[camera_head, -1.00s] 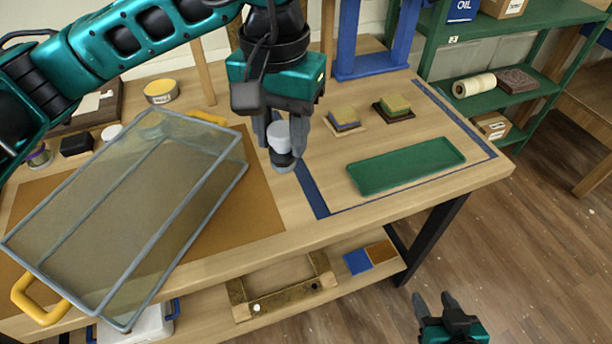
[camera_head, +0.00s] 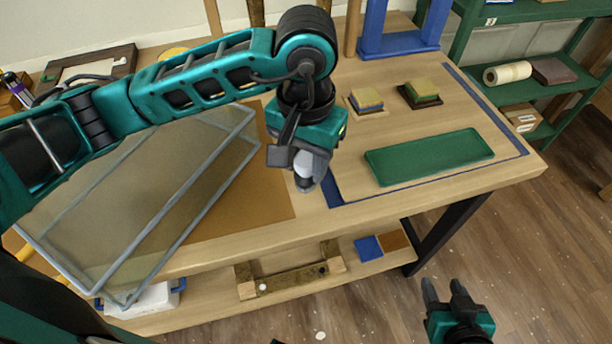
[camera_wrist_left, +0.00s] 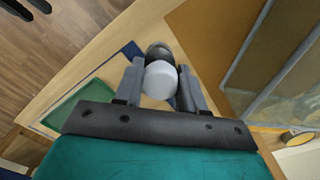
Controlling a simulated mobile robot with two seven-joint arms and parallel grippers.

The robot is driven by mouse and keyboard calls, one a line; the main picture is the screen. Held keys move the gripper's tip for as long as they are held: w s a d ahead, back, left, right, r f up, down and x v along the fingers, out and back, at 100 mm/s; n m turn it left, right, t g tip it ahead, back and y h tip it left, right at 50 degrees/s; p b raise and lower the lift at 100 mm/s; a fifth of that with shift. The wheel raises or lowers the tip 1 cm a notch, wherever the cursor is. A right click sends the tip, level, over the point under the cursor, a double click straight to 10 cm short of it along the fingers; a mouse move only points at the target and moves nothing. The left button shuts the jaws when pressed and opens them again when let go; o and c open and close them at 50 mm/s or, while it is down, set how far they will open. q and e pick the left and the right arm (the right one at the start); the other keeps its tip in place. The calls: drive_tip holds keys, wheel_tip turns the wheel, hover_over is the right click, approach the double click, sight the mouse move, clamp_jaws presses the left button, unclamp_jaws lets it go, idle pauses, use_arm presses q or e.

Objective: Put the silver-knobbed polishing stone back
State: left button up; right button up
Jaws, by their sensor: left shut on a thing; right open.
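The polishing stone (camera_head: 305,184) hangs from my left gripper, a dark round body under a pale silver-grey knob. In the left wrist view, the knob (camera_wrist_left: 160,80) sits between the two fingers and the dark stone (camera_wrist_left: 158,50) shows beyond it. My left gripper (camera_head: 310,172) is shut on the knob, over the bench near its front edge, left of the blue border line (camera_head: 334,192). Whether the stone touches the bench is unclear. A green tray (camera_head: 430,157) lies empty inside the blue border. My right gripper (camera_head: 447,293) is open and empty, low over the floor in front.
A clear grey-framed case (camera_head: 190,190) with yellow handles leans over the brown mat (camera_head: 270,196) close to my left arm. Two small block stacks (camera_head: 367,100) (camera_head: 420,93) stand behind the green tray. A blue frame (camera_head: 400,42) stands at the back.

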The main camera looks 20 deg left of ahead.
sight(306, 180)
use_arm(q)
wheel_tip(306, 180, down, 5)
drive_tip(key=shift+r, duration=0.1)
idle(0.3)
drive_tip(key=shift+f+b, duration=0.3)
drive_tip(key=shift+b, duration=0.15)
drive_tip(key=o, duration=1.2)
drive_tip(key=shift+r, duration=0.15)
wheel_tip(306, 180, up, 12)
drive_tip(key=shift+r+p, duration=0.15)
drive_tip(key=shift+p, duration=0.2)
